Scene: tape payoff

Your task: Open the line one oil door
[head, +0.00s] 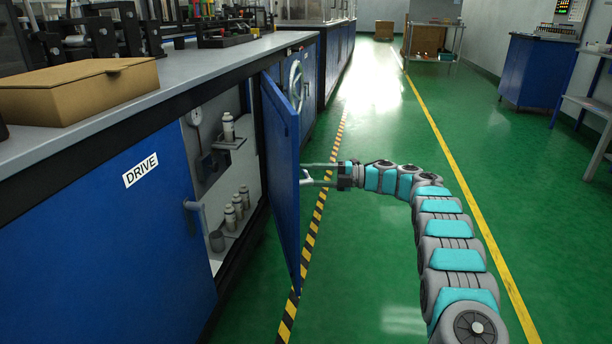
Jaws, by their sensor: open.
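A blue door (284,165) on the long cabinet stands swung out into the aisle, its free edge toward me. No label shows on its visible face. Behind it an open compartment (205,185) shows a gauge (195,117) and several small pale bottles (238,205). My gripper (304,174) is open at the right of the door, its fingers pointing left at the door's outer side. I cannot tell whether they touch it or straddle a handle, as that face is hidden.
A cardboard box (80,88) sits on the worktop (185,75). A handwheel (295,82) shows behind the door.

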